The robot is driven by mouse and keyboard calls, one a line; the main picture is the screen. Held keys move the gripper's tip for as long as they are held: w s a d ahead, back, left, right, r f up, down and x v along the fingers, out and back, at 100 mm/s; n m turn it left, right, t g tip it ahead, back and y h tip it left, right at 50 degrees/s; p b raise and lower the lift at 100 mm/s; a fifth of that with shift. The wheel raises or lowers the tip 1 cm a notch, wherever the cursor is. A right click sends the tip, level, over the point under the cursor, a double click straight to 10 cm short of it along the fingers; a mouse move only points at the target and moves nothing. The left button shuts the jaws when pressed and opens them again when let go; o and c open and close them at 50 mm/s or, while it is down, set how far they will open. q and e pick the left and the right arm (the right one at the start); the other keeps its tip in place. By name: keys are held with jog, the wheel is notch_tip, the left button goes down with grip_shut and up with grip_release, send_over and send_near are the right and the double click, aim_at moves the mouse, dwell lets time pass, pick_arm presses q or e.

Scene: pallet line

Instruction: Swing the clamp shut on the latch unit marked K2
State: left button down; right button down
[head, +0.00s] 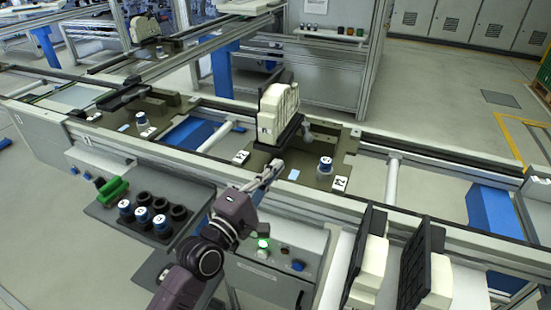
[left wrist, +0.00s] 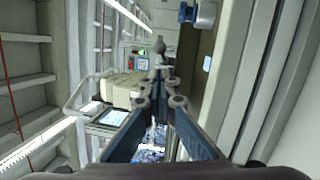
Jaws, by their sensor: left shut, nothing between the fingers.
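A pallet plate (head: 312,188) in the middle of the line carries a cream block (head: 279,108) with a black bar at its foot, and a blue-capped peg (head: 325,165). White tags with dark marks sit at its left (head: 240,157) and right (head: 340,183); the marks are too small to read, so I cannot tell which part is K2. My left gripper (head: 272,170) is shut and empty, its tips near the front edge of the plate, in front of the cream block. In the left wrist view its fingers (left wrist: 160,75) are together. My right gripper is out of view.
A grey tray (head: 103,213) with blue-topped and black cups and a green-handled item (head: 112,190) stands at left. A control panel with a lit green button (head: 263,244) lies below the line. More cream blocks with black plates (head: 367,262) stand at front right.

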pick_arm(q)
jog(key=b+x, duration=0.2)
jog(key=x, duration=0.6)
jog(key=shift+w+f, duration=0.15)
jog(key=shift+w+d+b, duration=0.3)
jog(key=shift+w+b, duration=0.05)
jog(key=shift+w, duration=0.1)
jog(key=shift+r, duration=0.2)
jog(key=shift+s+d, duration=0.1)
jog(key=shift+d, duration=0.15)
jog(key=shift+d+p, duration=0.1)
jog(key=shift+p, duration=0.2)
jog(key=shift+d, duration=0.3)
